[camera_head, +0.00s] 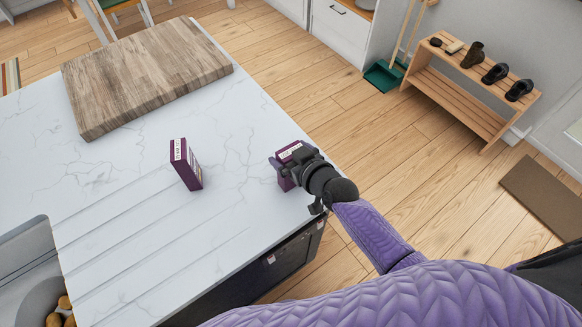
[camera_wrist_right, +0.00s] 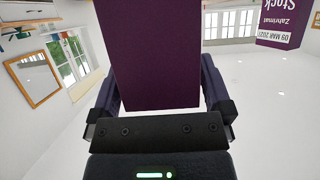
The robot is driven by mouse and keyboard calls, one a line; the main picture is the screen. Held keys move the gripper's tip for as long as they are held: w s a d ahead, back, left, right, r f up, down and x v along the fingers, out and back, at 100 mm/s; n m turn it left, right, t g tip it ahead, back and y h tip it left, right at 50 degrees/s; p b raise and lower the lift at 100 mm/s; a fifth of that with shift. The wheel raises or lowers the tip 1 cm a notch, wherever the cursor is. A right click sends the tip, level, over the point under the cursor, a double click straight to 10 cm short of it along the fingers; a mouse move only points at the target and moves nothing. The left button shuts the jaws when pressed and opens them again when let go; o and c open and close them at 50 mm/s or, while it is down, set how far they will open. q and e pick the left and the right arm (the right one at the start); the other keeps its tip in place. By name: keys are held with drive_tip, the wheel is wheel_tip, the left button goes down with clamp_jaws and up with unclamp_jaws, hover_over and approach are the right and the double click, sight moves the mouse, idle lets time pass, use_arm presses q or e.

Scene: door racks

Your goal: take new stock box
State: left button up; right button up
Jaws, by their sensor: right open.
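Two purple boxes with white labels stand upright on the white marble counter (camera_head: 120,215). One stock box (camera_head: 186,164) stands apart, near the middle of the counter. The other box (camera_head: 287,152) is near the counter's right edge, partly hidden by my right gripper (camera_head: 292,166). In the right wrist view this nearer box (camera_wrist_right: 161,55) shows a plain purple face between the open fingers of my right gripper (camera_wrist_right: 160,92). The farther box (camera_wrist_right: 280,20) shows at the upper right there, its printed date reading 09 MAR 2027, upside down. My left gripper is not in view.
A thick wooden board (camera_head: 145,75) lies at the back of the counter. A sink (camera_head: 30,270) is at the lower left, with round brown items (camera_head: 60,312) by it. A shoe rack (camera_head: 470,85) stands on the floor at right. The counter around the boxes is clear.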

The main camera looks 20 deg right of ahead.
clamp_jaws()
idle(0.3)
drive_tip(key=shift+r, duration=0.15)
